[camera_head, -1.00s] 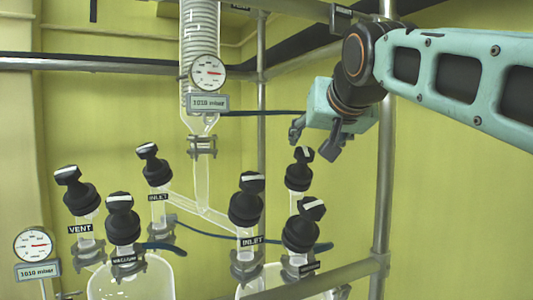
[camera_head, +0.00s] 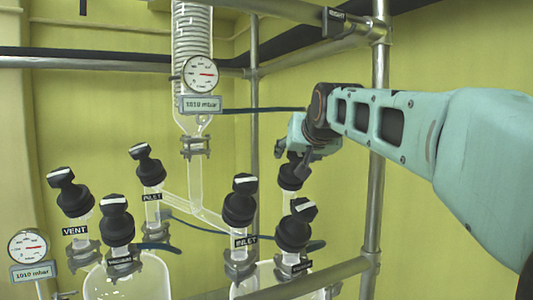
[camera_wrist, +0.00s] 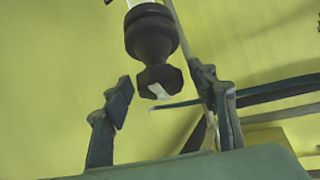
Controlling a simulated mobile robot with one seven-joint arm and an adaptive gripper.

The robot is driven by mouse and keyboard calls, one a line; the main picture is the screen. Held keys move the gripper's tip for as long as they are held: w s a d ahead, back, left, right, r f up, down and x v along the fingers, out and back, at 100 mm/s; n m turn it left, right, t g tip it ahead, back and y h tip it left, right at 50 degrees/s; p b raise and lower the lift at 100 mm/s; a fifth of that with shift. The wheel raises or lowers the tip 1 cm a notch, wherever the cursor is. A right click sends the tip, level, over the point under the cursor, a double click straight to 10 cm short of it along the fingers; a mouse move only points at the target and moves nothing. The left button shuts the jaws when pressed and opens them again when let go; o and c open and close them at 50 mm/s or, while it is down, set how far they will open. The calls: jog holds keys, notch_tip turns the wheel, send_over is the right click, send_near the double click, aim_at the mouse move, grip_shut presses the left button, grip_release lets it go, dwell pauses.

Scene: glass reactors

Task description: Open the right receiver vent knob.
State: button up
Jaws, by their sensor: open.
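A black knob (camera_head: 291,176) stands at the back of the right vessel's knobs in the head view, on a glass neck. No label on it can be read; its top is partly hidden by my gripper (camera_head: 290,157). In the wrist view, the black knob (camera_wrist: 152,42) has its handle end, with a white mark, between the fingertips of my gripper (camera_wrist: 160,92). The fingers are open, one on each side, and gaps show between them and the knob. The right glass vessel (camera_head: 262,276) shows below.
Close in front of that knob are a black INLET knob (camera_head: 240,203) and another black knob (camera_head: 296,228) whose label is unreadable. A metal post (camera_head: 375,170) stands to the right, and a rail (camera_head: 320,276) crosses below. A pressure gauge (camera_head: 201,74) reads 1010 mbar.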

jog(key=c, duration=1.2)
jog(key=shift+o, duration=0.2)
jog(key=shift+n+y+p, duration=0.4)
jog(key=shift+n, duration=0.2)
jog(key=shift+n, duration=0.3)
jog(key=shift+d+f+n+g+y+b, duration=0.1)
jog(key=shift+n+g+y+b, duration=0.2)
jog(key=shift+n+y+b, duration=1.1)
jog(key=shift+n+g+y+p, duration=0.5)
jog(key=shift+n+y, duration=0.5)
jog(key=shift+n, duration=1.3)
